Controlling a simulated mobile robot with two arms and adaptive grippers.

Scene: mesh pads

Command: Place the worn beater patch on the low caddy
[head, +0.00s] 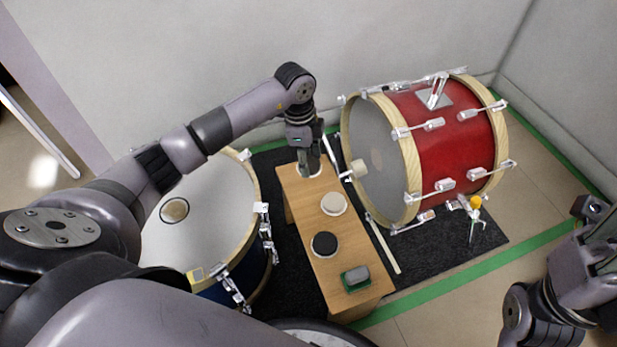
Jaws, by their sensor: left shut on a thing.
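The low caddy (302,215) is a narrow wooden bench between the two drums. My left gripper (309,168) points down over its far end. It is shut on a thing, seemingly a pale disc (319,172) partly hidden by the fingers. I cannot tell for sure whether this disc is the worn beater patch, or whether it touches the caddy top. A cream disc (334,204) and a black disc with a light rim (324,244) lie on the caddy. My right gripper (588,208) is at the right edge, its jaws unclear.
A grey block on a green base (356,278) sits at the caddy's near end. A red bass drum (440,145) lies on its side at right, its beater (357,169) close to my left gripper. A drum (210,215) with a round patch (174,210) stands left.

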